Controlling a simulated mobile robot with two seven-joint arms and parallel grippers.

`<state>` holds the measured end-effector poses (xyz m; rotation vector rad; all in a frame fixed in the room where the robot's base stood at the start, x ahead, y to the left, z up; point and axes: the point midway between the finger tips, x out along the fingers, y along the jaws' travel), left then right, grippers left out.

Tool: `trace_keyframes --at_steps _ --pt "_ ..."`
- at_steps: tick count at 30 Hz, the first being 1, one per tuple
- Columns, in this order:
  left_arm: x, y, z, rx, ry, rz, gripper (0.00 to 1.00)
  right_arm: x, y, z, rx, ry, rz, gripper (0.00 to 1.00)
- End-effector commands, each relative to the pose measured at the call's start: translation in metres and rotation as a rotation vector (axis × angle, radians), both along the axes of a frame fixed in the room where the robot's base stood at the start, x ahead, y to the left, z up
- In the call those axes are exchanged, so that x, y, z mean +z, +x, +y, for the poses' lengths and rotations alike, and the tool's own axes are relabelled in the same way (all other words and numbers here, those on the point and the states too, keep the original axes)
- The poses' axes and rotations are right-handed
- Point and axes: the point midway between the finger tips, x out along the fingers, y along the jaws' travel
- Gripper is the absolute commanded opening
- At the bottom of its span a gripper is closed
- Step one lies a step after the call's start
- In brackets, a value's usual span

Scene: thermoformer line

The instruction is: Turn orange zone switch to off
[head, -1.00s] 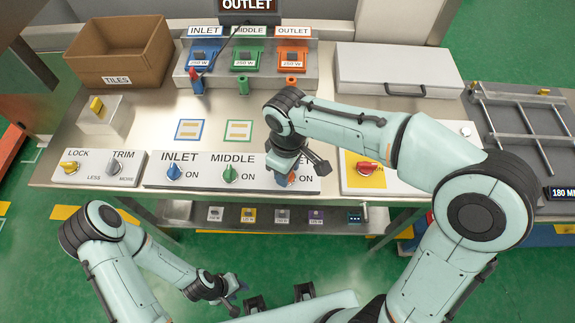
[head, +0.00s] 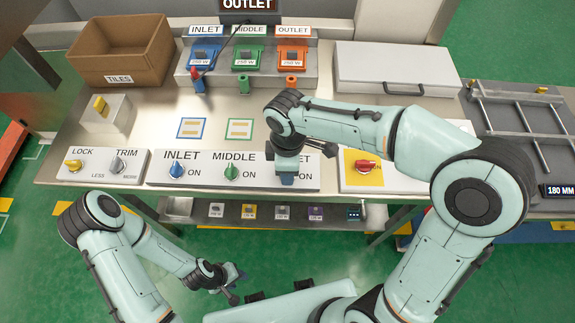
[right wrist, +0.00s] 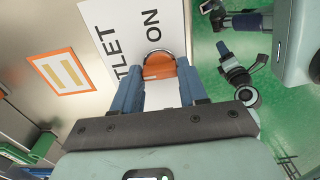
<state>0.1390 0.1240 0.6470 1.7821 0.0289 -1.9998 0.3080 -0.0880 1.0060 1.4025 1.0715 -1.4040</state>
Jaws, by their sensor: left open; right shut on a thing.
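The orange zone switch (right wrist: 158,66) shows in the right wrist view as an orange knob with a silver rim, on a white panel lettered "OUTLET" and "ON". My right gripper (right wrist: 158,78) is shut on it, one blue finger on each side. In the head view my right gripper (head: 287,179) hides the knob and most of its label, so I cannot tell the exact knob angle. The blue switch (head: 177,170) and green switch (head: 231,172) stand left of it on the same panel. My left gripper (head: 233,284) is open and empty, low in front of the bench.
The LOCK and TRIM panel (head: 98,178) is at the left, and a red knob on a yellow plate (head: 366,164) is right of the gripper. Behind are a cardboard tiles box (head: 120,52) and colored heater units. A shelf (head: 265,222) runs under the bench front.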

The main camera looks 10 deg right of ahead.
Motion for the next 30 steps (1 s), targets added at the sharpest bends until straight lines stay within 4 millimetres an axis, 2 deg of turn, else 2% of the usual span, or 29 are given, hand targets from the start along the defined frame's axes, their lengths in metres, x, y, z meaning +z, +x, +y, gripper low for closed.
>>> trace_keyframes --at_steps 9,10,12,23,26,30 --pt "0.0 0.0 0.0 0.0 0.0 0.0 0.43 0.001 0.0 0.0 0.005 0.0 -0.003 0.12" --pt "0.0 0.0 0.0 0.0 0.0 0.0 0.43 0.001 0.0 0.0 0.005 0.0 -0.003 0.46" --pt "0.0 0.0 0.0 0.0 0.0 0.0 0.43 0.001 0.0 0.0 0.005 0.0 -0.003 0.68" --pt "0.001 0.001 0.0 0.0 0.0 -0.001 0.43 0.004 0.0 0.0 0.003 0.0 -0.002 0.68" --pt "0.003 0.002 0.0 0.0 0.0 -0.002 0.43 0.016 0.001 0.0 0.002 0.001 -0.007 0.68" --pt "0.008 0.007 0.0 0.0 -0.001 -0.008 0.43 0.044 0.002 0.001 0.001 0.003 -0.008 0.68"
